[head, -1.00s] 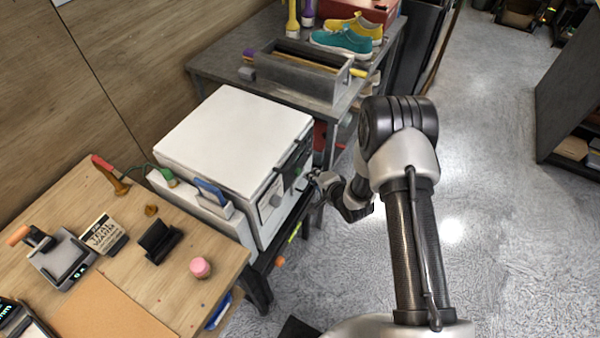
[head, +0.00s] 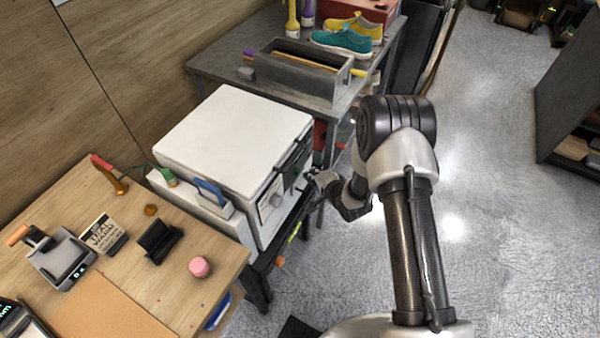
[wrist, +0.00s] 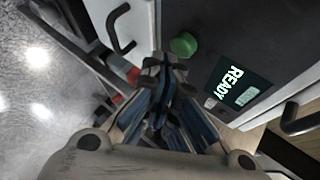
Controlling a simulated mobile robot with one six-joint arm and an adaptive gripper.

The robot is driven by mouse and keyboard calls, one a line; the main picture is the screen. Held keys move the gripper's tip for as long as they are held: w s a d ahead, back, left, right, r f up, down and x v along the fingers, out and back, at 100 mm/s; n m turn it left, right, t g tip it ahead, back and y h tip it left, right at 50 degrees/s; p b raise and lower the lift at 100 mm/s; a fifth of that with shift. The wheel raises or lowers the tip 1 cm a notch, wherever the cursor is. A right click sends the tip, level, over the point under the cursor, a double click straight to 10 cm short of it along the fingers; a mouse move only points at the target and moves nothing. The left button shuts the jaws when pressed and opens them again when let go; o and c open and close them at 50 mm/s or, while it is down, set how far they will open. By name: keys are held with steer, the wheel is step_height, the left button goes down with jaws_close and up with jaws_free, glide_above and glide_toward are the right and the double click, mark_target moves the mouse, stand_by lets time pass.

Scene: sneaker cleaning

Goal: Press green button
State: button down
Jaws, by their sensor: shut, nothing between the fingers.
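The green button (wrist: 183,44) is a round knob on the dark front panel of a white box-shaped machine (head: 235,135). In the wrist view it lies just beyond my gripper's fingertips (wrist: 165,65). A small gap seems to show, but I cannot tell for sure whether they touch. A lit display (wrist: 238,82) reading READY is beside the button. My gripper (head: 318,182) is shut and empty, in front of the machine's front face. In the head view the button is hard to make out.
Dark handles (wrist: 118,28) stick out from the machine's front. A wooden table (head: 185,285) with small items stands at the left. A grey table (head: 225,65) with a tray and shoes is behind. The floor (head: 480,230) at the right is clear.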

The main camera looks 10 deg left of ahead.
steer(key=shift+a, duration=0.2)
steer(key=shift+w+a, duration=0.25)
steer(key=shift+a, duration=0.25)
stand_by(0.8)
steer(key=shift+d, duration=0.1)
steer(key=shift+s+d, duration=0.35)
steer(key=shift+d, duration=0.45)
steer(key=d, duration=0.1)
steer(key=s+d, duration=0.1)
steer(key=d, duration=0.2)
steer(key=shift+s+d, duration=0.35)
stand_by(0.7)
